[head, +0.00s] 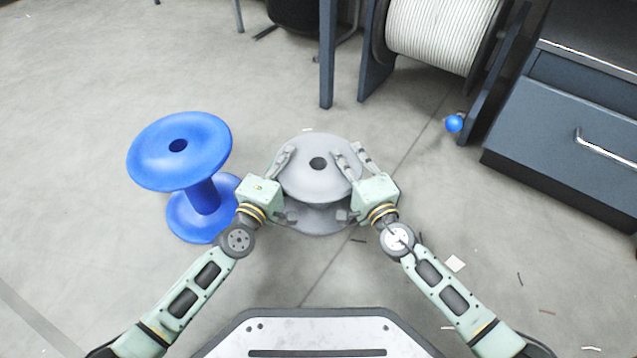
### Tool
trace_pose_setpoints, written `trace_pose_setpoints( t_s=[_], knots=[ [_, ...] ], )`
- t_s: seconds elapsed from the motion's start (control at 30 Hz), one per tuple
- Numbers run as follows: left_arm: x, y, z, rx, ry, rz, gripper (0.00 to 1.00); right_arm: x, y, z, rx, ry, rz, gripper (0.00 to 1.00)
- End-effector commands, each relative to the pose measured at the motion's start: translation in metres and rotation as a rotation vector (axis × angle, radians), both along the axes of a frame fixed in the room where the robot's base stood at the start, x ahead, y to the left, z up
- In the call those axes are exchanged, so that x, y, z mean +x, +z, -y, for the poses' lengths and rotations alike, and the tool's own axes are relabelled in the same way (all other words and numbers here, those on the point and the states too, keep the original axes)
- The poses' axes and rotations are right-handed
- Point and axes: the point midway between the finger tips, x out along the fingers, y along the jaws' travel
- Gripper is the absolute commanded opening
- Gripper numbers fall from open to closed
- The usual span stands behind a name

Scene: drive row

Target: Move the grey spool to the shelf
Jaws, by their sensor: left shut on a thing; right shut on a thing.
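The grey spool (316,187) stands upright in front of me in the head view, with a round hole in its top disc. My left gripper (284,178) is shut on its left side and my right gripper (352,172) is shut on its right side. The fingers cover parts of the top disc's edge. The lower disc shows below, and I cannot tell whether it touches the floor. No shelf can be made out for certain.
A blue spool (180,150) stands close by on the left, near my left gripper. A dark rack with a large white cable reel (440,30) is at the back, with a blue ball (454,123) at its side. A dark drawer cabinet (570,125) stands at right. Small scraps lie on the floor.

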Motion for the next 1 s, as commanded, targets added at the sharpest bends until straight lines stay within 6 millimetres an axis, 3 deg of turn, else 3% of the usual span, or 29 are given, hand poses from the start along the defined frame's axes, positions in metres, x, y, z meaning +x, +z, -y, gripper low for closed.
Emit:
trace_pose_setpoints(
  t_s=[0.37,0.8,1.0],
  knots=[
    [0.0,0.007,-0.001,-0.001,0.001,0.002,0.0,0.0,0.006,0.001,0.0,-0.001,0.0,0.0],
    [0.0,0.047,-0.001,-0.001,0.001,0.002,0.0,0.0,0.046,0.001,0.0,-0.001,0.001,0.0],
    [0.001,0.052,-0.001,-0.002,0.002,0.001,0.0,0.0,0.051,0.001,0.0,-0.002,0.0,0.0]
  ],
)
